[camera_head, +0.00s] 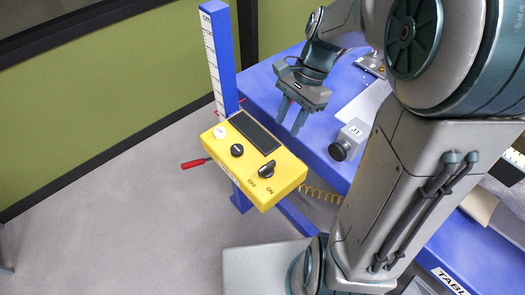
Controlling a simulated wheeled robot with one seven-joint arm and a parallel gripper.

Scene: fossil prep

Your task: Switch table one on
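A yellow control box (285,188) is fixed to a blue post in the head view. On its near right part is a black switch knob (267,168), with the printed words OFF and ON below it. I cannot tell for sure which word the knob points at. The blue table (470,250) runs along the right, with a cut-off label beginning "TABL" on its near edge. My gripper (289,123) points down, above and to the right of the box in the picture. Its two fingers are apart with nothing between them, and it is clear of the knob.
The box also carries a dark display (255,132), a small black knob (237,150) and a white button (219,132). A red handle (195,163) sticks out left. The blue post (221,65) bears a scale. Floor at left is clear.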

